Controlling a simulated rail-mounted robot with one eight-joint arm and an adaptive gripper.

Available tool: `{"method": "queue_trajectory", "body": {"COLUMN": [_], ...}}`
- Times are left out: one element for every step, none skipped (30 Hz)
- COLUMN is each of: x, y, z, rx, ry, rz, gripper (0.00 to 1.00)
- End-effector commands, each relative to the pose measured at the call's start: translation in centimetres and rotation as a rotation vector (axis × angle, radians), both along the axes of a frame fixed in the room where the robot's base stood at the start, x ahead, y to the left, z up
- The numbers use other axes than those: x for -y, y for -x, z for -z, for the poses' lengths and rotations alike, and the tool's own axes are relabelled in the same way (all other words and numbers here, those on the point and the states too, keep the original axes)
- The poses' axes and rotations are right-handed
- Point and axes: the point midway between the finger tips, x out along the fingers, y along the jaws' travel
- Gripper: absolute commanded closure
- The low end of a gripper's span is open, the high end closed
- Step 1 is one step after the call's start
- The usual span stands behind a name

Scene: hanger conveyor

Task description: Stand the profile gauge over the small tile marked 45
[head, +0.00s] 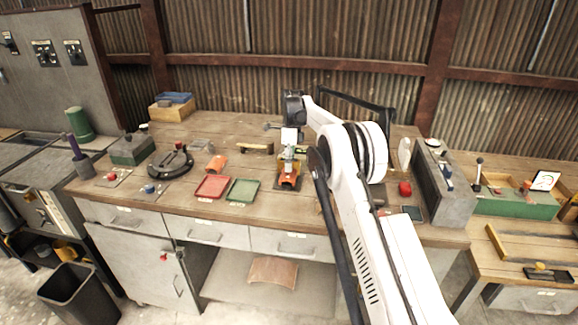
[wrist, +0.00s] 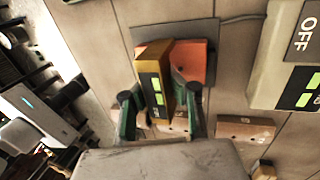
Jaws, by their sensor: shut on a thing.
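My gripper (wrist: 161,97) has green fingers on both sides of a brass-coloured block (wrist: 154,75) with a dark face and green strips. The block looks like the profile gauge, though I cannot tell for sure. It stands out in front of an orange piece (wrist: 193,62) on a dark plate (wrist: 205,35); I cannot tell whether they touch. In the head view my gripper (head: 288,155) is over the orange piece (head: 287,181) at the bench's middle. Small pale tiles (wrist: 245,128) lie on the bench in the wrist view. I cannot read a 45 on any.
A red tray (head: 212,187) and a green tray (head: 243,191) lie left of my gripper. Another orange piece (head: 216,163), a wooden piece (head: 256,148) and a black round tool (head: 171,162) lie further left. A grey box marked OFF (wrist: 290,70) stands at right in the wrist view.

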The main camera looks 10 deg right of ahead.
Motion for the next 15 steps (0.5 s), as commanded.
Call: {"method": "queue_trajectory", "body": {"x": [0.0, 0.0, 0.0, 0.0, 0.0, 0.0, 0.0, 0.0, 0.0, 0.0, 0.0, 0.0, 0.0, 0.0, 0.0], "y": [0.0, 0.01, 0.0, 0.0, 0.0, 0.0, 0.0, 0.0, 0.0, 0.0, 0.0, 0.0, 0.0, 0.0, -0.01], "z": [0.17, 0.23, 0.31, 0.38, 0.44, 0.52, 0.59, 0.65, 0.73, 0.79, 0.72, 0.7, 0.7, 0.69, 0.7], "rx": [0.0, 0.0, 0.0, 0.0, 0.0, 0.0, 0.0, 0.0, 0.0, 0.0, 0.0, 0.0, 0.0, 0.0, 0.0], "ry": [0.0, 0.0, 0.0, 0.0, 0.0, 0.0, 0.0, 0.0, 0.0, 0.0, 0.0, 0.0, 0.0, 0.0, 0.0], "rz": [0.0, 0.0, 0.0, 0.0, 0.0, 0.0, 0.0, 0.0, 0.0, 0.0, 0.0, 0.0, 0.0, 0.0, 0.0], "gripper": [1.0, 1.0, 1.0, 1.0, 1.0, 1.0, 1.0, 1.0, 1.0, 1.0, 0.88, 0.83, 0.79, 0.75, 0.7]}}
